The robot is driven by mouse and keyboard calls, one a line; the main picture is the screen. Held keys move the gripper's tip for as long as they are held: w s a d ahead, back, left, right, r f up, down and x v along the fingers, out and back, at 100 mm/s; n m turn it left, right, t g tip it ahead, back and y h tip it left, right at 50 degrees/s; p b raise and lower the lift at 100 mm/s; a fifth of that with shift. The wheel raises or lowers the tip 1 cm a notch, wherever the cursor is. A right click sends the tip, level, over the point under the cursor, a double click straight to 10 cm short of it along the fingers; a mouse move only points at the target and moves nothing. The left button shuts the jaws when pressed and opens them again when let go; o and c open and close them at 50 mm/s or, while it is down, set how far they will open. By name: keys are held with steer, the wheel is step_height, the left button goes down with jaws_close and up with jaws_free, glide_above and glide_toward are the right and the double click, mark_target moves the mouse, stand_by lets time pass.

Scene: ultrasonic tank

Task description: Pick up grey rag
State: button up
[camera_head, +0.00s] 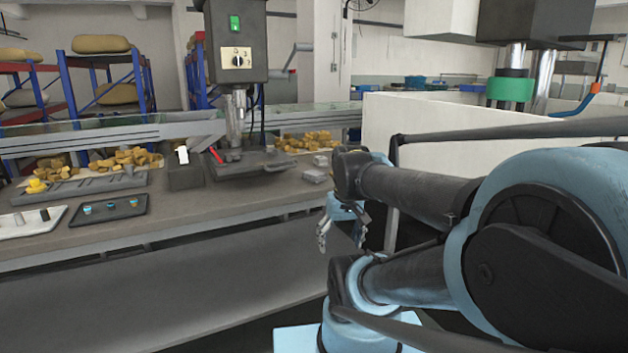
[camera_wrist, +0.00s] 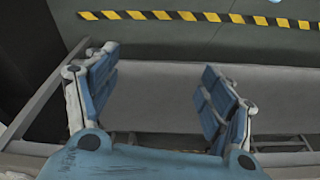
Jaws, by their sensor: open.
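I cannot make out a grey rag for certain in either view. Two small grey items, one of them a flat grey piece (camera_head: 316,175), lie at the right end of the workbench in the head view; they are too small to tell if either is cloth. My gripper (camera_head: 326,236) hangs in front of the bench's right end, below and in front of these items. In the wrist view my gripper (camera_wrist: 158,85) has its two blue-padded fingers wide apart, with nothing between them. Beyond them is a plain grey surface.
The workbench (camera_head: 180,215) carries a drill press (camera_head: 235,60), a dark tray (camera_head: 110,210), a white tray (camera_head: 30,222) and several yellowish pieces (camera_head: 125,160). A lower shelf (camera_head: 190,285) runs beneath. A white wall-like box (camera_head: 450,130) stands right. A yellow-black stripe (camera_wrist: 190,16) crosses the wrist view.

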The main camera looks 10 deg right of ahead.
steer(key=w+r+n+y, duration=0.1)
steer(key=w+r+n, duration=0.3)
steer(key=w+r, duration=1.2)
steer(key=n+t+y, duration=0.1)
steer(key=n+y, duration=0.1)
steer(key=n, duration=0.1)
glide_toward(315, 173)
steer(key=x, duration=0.3)
steer(key=shift+w, duration=0.15)
steer(key=shift+x, duration=3)
steer(key=c, duration=1.2)
steer(key=shift+r, duration=0.15)
step_height(315, 173, up, 10)
steer(key=shift+f, duration=0.1)
